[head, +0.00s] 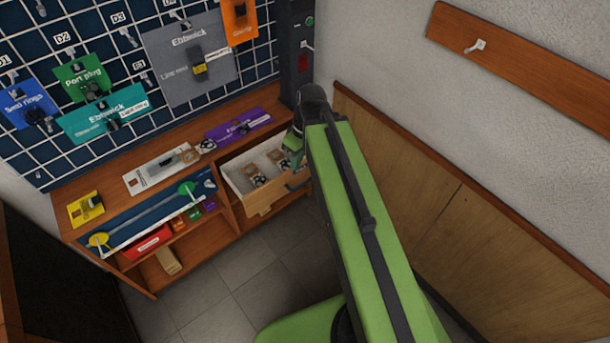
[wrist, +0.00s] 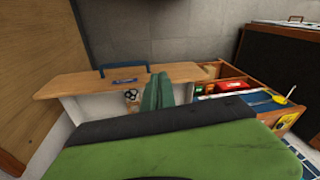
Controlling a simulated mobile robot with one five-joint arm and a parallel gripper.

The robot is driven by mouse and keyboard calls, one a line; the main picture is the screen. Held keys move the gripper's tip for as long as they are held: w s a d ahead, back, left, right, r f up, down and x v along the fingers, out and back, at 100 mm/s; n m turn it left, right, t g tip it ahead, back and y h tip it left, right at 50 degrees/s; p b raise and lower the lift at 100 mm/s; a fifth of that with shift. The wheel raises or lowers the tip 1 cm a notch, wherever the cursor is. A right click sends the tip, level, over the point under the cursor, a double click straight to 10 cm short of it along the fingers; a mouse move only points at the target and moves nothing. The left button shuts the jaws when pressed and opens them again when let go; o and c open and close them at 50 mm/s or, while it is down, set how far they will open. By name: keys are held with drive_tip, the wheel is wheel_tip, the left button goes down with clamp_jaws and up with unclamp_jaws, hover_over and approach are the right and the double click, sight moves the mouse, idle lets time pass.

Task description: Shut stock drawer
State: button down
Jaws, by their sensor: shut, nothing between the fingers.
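The stock drawer (head: 236,184) stands pulled out of the wooden cabinet on its right side. Its inside is pale, and small parts lie in it. Its wooden front (head: 266,201) has a blue handle (head: 298,180). The wrist view shows the wooden front (wrist: 75,86) and the handle (wrist: 122,69) from above. My gripper (wrist: 159,80) is shut and empty. Its fingers overlap the drawer front in the wrist view; I cannot tell whether they touch it. In the head view my gripper (head: 292,150) is over the drawer's right part, and my arm hides some of that area.
A red bin (head: 147,243) sits on the shelf left of the drawer. A wood-panelled wall (head: 400,165) is close on the right. The tiled floor (head: 240,290) in front is clear.

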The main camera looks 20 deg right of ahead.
drive_tip(key=d+f+n+t+y+b, duration=0.2)
drive_tip(key=d+f+n+b, duration=0.15)
drive_tip(key=d+n, duration=0.3)
drive_tip(key=d+f+n+t+y+b, duration=0.25)
drive_tip(key=d+n+b, duration=0.25)
drive_tip(key=n, duration=0.3)
drive_tip(key=shift+g, duration=0.35)
drive_tip(key=w+b+x, duration=0.1)
drive_tip(key=b+x, duration=0.1)
drive_tip(key=x, duration=0.2)
drive_tip(key=b+x, duration=0.3)
drive_tip(key=x, duration=0.1)
drive_tip(key=w+b+x, duration=0.1)
drive_tip(key=b+x, duration=0.2)
drive_tip(key=x, duration=0.1)
drive_tip(key=shift+w+d+r, duration=0.3)
drive_tip(key=shift+r, duration=0.1)
drive_tip(key=shift+w+a, duration=0.1)
drive_tip(key=shift+w, duration=0.1)
